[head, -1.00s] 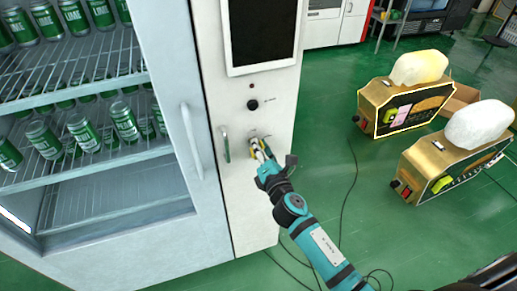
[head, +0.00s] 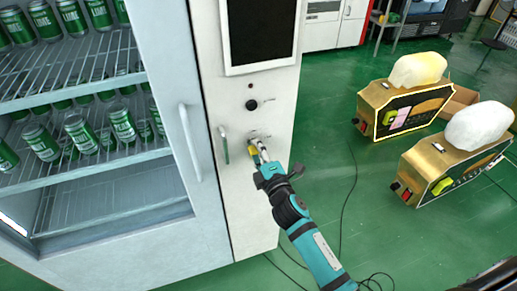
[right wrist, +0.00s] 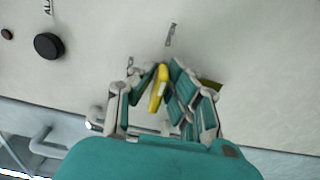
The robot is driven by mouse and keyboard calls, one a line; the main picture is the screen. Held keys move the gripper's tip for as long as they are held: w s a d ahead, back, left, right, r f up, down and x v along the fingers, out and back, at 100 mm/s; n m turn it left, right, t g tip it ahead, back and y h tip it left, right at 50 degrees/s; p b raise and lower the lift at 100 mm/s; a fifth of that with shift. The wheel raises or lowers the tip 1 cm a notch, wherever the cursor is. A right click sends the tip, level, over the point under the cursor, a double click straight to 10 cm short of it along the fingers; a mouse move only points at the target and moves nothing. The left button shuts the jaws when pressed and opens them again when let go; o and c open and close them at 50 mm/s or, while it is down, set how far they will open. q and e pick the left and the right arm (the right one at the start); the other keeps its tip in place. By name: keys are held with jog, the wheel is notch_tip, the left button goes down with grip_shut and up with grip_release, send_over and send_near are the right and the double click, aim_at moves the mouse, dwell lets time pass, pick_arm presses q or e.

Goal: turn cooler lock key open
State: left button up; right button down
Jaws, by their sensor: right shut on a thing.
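The cooler (head: 215,225) has a glass door with a long pale handle (head: 190,142), and a white panel to its right. My right gripper (head: 258,148) is at the panel, below the black knob (head: 252,105) and right of a small green handle (head: 223,145). In the right wrist view a yellow piece (right wrist: 158,90), which looks like the key, sits between its teal-padded fingers (right wrist: 160,100). The gripper is shut on it. The fingers hide the keyhole and the key's tip. A small metal part (right wrist: 171,35) shows on the panel beyond the fingertips. My left gripper is not in view.
A dark screen (head: 260,32) is above the knob. Green cans (head: 80,133) stand on the cooler shelves. Two gold machines (head: 400,105) with pale tops stand on the green floor at the right. Dark cables cross the floor.

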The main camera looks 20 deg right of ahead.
dwell(0.4)
jog(key=c, duration=1.4)
grip_release()
jog(key=shift+s, duration=0.1)
jog(key=s, duration=1.2)
jog(key=shift+d, duration=0.2)
jog(key=shift+w, duration=0.1)
jog(key=s+f+m+g, duration=0.3)
jog(key=f, duration=0.8)
jog(key=s+f+m+g, duration=0.2)
jog(key=s+f+g, duration=0.15)
jog(key=f, duration=0.85)
jog(key=s+f+m+g, duration=0.2)
jog(key=s+f+m, duration=0.15)
jog(key=f, duration=0.75)
jog(key=s+d+f+m+g, duration=0.1)
jog(key=s+f+m+g, duration=0.1)
jog(key=s+f, duration=0.4)
jog(key=s+d+f+m+g, duration=0.2)
jog(key=s+f, duration=0.5)
jog(key=s, duration=0.6)
jog(key=s+d+f+m+g, duration=0.2)
jog(key=s+f, duration=0.4)
jog(key=s, duration=0.4)
jog(key=shift+s+d+f+m+g+h, duration=0.25)
jog(key=shift+m+g, duration=0.5)
jog(key=shift+g, duration=0.5)
